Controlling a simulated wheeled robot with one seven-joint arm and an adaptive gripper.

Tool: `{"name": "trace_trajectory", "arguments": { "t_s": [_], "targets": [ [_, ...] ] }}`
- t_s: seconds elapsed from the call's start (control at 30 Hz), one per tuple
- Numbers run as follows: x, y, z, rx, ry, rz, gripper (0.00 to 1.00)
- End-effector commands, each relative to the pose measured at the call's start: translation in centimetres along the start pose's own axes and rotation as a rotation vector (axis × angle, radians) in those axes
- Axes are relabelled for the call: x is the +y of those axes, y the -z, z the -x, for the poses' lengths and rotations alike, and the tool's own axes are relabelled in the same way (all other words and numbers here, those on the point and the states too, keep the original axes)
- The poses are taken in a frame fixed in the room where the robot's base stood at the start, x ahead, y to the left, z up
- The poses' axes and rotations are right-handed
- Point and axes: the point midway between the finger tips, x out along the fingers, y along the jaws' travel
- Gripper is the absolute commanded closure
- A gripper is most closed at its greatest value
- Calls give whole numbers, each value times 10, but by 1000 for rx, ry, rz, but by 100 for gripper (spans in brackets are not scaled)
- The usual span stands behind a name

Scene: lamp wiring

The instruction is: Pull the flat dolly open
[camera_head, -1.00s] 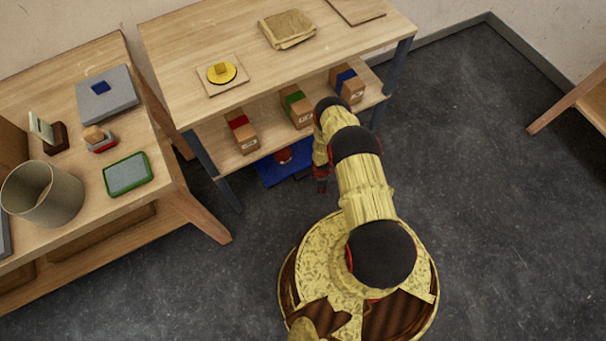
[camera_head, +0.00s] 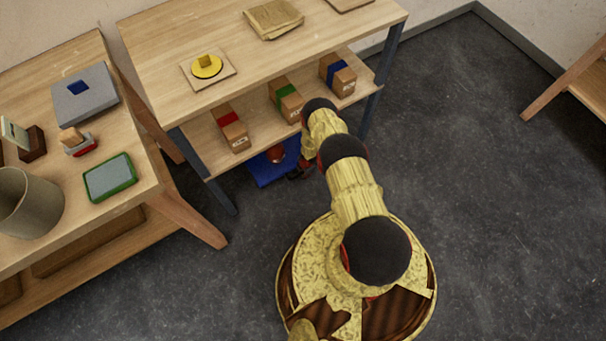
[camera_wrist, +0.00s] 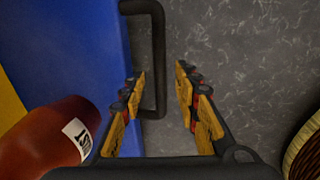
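The flat dolly (camera_head: 268,174) is a blue slab on the floor under the shelf unit, partly hidden by the lower shelf. In the wrist view its blue deck (camera_wrist: 75,40) fills the left, with a black U-shaped handle (camera_wrist: 159,50) on its edge. A red-brown rounded object with a white label (camera_wrist: 50,138) is on the dolly; it also shows in the head view (camera_head: 276,154). My gripper (camera_wrist: 158,88) is open, with the handle's outer bar between its fingers. I cannot tell whether either finger touches it. In the head view my gripper (camera_head: 299,172) is beside the dolly's right side, partly hidden.
The shelf unit (camera_head: 150,75) stands over the dolly. Boxes with red (camera_head: 232,130), green (camera_head: 286,100) and blue (camera_head: 338,76) tops stand on its lower shelf. A workbench (camera_head: 130,205) is at the left. The floor (camera_head: 450,160) at the right is clear.

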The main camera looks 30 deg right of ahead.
Motion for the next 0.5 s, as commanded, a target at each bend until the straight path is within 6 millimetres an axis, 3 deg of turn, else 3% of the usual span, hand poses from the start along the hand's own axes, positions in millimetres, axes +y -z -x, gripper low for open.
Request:
{"name": "trace_trajectory", "arguments": {
  "t_s": [0.13, 0.5],
  "targets": [
    [1, 0, -10, -1, -1, 0, 68],
    [0, 0, -11, 0, 0, -1, 68]
  ]
}}
